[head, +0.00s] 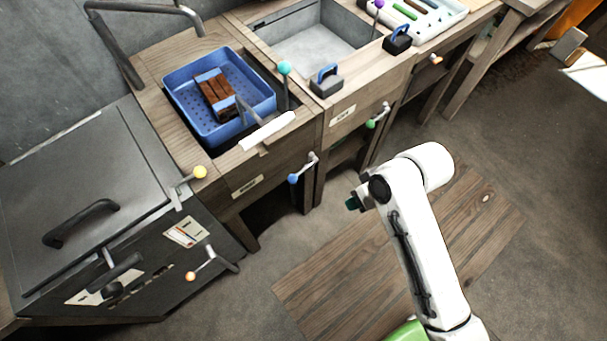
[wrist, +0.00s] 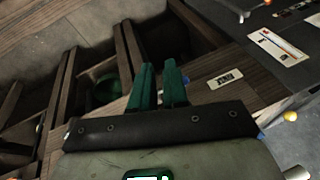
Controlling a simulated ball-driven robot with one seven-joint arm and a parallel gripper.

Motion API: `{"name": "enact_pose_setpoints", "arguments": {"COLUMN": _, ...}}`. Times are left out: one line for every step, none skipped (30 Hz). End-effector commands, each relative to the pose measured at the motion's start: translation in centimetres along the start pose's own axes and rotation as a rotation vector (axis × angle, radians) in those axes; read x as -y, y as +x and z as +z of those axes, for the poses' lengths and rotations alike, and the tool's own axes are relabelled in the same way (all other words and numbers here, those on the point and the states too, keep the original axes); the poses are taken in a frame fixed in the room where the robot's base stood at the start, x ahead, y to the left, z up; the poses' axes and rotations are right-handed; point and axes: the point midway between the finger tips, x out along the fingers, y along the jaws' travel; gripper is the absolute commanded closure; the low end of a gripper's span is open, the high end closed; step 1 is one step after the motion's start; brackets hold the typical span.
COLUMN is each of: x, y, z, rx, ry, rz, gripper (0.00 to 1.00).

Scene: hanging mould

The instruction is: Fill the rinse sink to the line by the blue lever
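The blue-knobbed lever (head: 293,178) is on the bench front, below the left station, on a metal arm. Above it a blue perforated tub (head: 180,88) sits in the bench top and holds a brown block in a blue band. To its right is a grey open basin (head: 318,45); I see no clear water or fill line in it.
Other levers have yellow (head: 200,172), orange (head: 190,276), green (head: 370,124) and teal (head: 284,68) knobs. A dark lidded machine (head: 80,200) stands at left. A white handle (head: 266,131) lies at the tub's front edge. The floor before the bench is clear.

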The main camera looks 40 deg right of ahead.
Motion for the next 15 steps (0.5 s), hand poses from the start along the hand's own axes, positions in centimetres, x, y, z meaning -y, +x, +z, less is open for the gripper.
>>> {"name": "enact_pose_setpoints", "arguments": {"x": -0.7, "y": 1.6, "z": -1.8, "rx": -0.053, "ry": 0.017, "rz": -0.052, "gripper": 0.91}}
{"name": "enact_pose_setpoints", "arguments": {"x": -0.8, "y": 1.9, "z": -2.9, "rx": -0.083, "ry": 0.023, "rz": -0.085, "gripper": 0.94}}
{"name": "enact_pose_setpoints", "arguments": {"x": -0.9, "y": 2.2, "z": -4.2, "rx": -0.122, "ry": 0.03, "rz": -0.126, "gripper": 0.98}}
{"name": "enact_pose_setpoints", "arguments": {"x": -1.1, "y": 2.4, "z": -5.2, "rx": -0.15, "ry": 0.034, "rz": -0.155, "gripper": 1.0}}
{"name": "enact_pose_setpoints", "arguments": {"x": -1.3, "y": 2.4, "z": -6.1, "rx": -0.177, "ry": 0.038, "rz": -0.182, "gripper": 1.0}}
{"name": "enact_pose_setpoints", "arguments": {"x": -1.5, "y": 2.5, "z": -7.2, "rx": -0.212, "ry": 0.042, "rz": -0.215, "gripper": 1.0}}
{"name": "enact_pose_setpoints", "arguments": {"x": -1.6, "y": 2.4, "z": -8.0, "rx": -0.236, "ry": 0.044, "rz": -0.239, "gripper": 1.0}}
{"name": "enact_pose_setpoints", "arguments": {"x": -1.8, "y": 2.3, "z": -8.8, "rx": -0.258, "ry": 0.046, "rz": -0.259, "gripper": 1.0}}
{"name": "enact_pose_setpoints", "arguments": {"x": -1.9, "y": 2.2, "z": -9.6, "rx": -0.284, "ry": 0.047, "rz": -0.283, "gripper": 1.0}}
{"name": "enact_pose_setpoints", "arguments": {"x": -2.0, "y": 2.0, "z": -10.1, "rx": -0.301, "ry": 0.047, "rz": -0.298, "gripper": 1.0}}
{"name": "enact_pose_setpoints", "arguments": {"x": -2.2, "y": 1.9, "z": -10.5, "rx": -0.315, "ry": 0.048, "rz": -0.311, "gripper": 1.0}}
{"name": "enact_pose_setpoints", "arguments": {"x": -2.2, "y": 1.8, "z": -11.1, "rx": -0.332, "ry": 0.048, "rz": -0.326, "gripper": 1.0}}
{"name": "enact_pose_setpoints", "arguments": {"x": -2.3, "y": 1.6, "z": -11.3, "rx": -0.342, "ry": 0.048, "rz": -0.333, "gripper": 1.0}}
{"name": "enact_pose_setpoints", "arguments": {"x": -2.4, "y": 1.5, "z": -11.6, "rx": -0.349, "ry": 0.048, "rz": -0.34, "gripper": 1.0}}
{"name": "enact_pose_setpoints", "arguments": {"x": -2.4, "y": 1.4, "z": -11.8, "rx": -0.356, "ry": 0.049, "rz": -0.346, "gripper": 1.0}}
